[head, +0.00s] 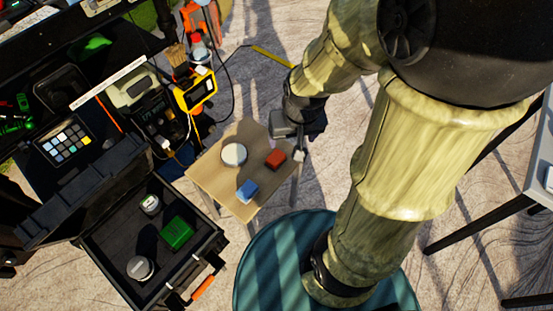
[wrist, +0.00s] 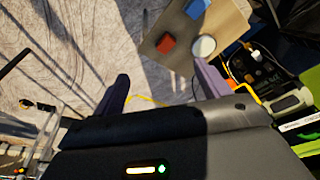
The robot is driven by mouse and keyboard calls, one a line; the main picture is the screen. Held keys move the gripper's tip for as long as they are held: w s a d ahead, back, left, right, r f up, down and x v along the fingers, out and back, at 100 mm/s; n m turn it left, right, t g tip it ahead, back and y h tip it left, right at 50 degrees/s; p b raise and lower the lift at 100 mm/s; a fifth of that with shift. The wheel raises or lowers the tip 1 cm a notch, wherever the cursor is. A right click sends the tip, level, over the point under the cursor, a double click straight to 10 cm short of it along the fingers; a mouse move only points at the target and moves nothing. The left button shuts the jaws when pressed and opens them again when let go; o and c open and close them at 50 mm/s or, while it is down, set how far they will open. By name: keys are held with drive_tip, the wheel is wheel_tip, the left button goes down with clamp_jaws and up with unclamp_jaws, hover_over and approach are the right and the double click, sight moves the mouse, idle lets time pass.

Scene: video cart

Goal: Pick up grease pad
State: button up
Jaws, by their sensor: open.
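A small wooden table (head: 212,174) bears a white round disc (head: 234,154), a red block (head: 275,158) and a blue block (head: 247,190). I cannot tell which thing is the grease pad. In the wrist view the red block (wrist: 166,43), the disc (wrist: 204,47) and the blue block (wrist: 196,8) lie on the tabletop (wrist: 184,60), beyond the fingers. My gripper (wrist: 163,88) is open and empty, with its two fingers spread wide. In the head view my gripper (head: 297,150) is by the table's right edge, nearest the red block.
An open black case (head: 112,226) at lower left holds a green block (head: 176,232) and two round tins (head: 140,268). A cluttered dark cart (head: 40,185) stands at left, with a yellow meter (head: 195,90) near the table. A white table (head: 515,165) stands at right.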

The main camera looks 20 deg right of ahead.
drive_tip(key=shift+o, duration=0.8)
drive_tip(key=w+f+m+g+b, duration=0.1)
drive_tip(key=w+f+m, duration=0.4)
drive_tip(key=m, duration=0.8)
drive_tip(key=shift+w+f+g, duration=0.3)
drive_tip(key=shift+w+f, duration=0.1)
drive_tip(key=shift+w, duration=0.45)
drive_tip(key=m+g, duration=0.1)
drive_tip(key=m, duration=1.4)
hover_over(276, 157)
wheel_tip(276, 157, down, 8)
drive_tip(key=shift+s+r+b, duration=0.2)
drive_tip(key=shift+s+b, duration=0.05)
drive_tip(key=shift+b, duration=0.2)
drive_tip(key=shift+f, duration=0.1)
wheel_tip(276, 157, down, 12)
drive_tip(key=b, duration=0.4)
drive_tip(key=shift+b, duration=0.3)
drive_tip(key=f, duration=0.1)
drive_tip(key=f+b, duration=0.1)
drive_tip(key=f, duration=0.1)
drive_tip(key=f+b, duration=0.1)
drive_tip(key=f, duration=0.1)
drive_tip(key=shift+w+f, duration=0.15)
drive_tip(key=shift+w, duration=0.15)
drive_tip(key=shift+a, duration=0.1)
